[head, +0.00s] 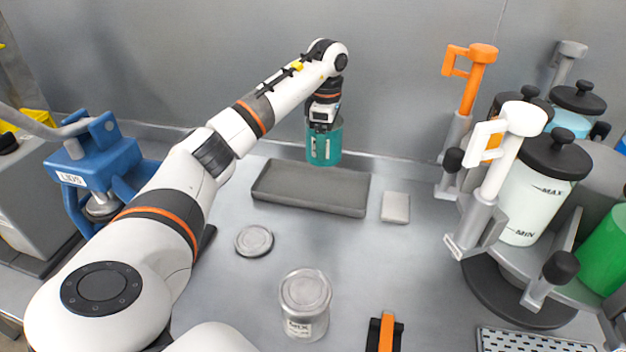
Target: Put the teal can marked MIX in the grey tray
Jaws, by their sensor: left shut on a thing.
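The teal can (335,150) hangs upright in my left gripper (320,148), which is shut on it. The can's marking cannot be read from here. The grey tray (312,207) is a shallow, long rectangle on the bench, and it looks empty. The can is above the bench at the tray's back edge, right of its middle. A gap under the can is hard to judge. My right gripper is not in view.
A clear can with a metal lid (304,302), a loose round lid (254,241) and a small grey block (395,207) stand near the tray. A blue LIDS press (95,160) is left; a carousel of canisters (545,185) is right. An orange-black tool (386,332) lies in front.

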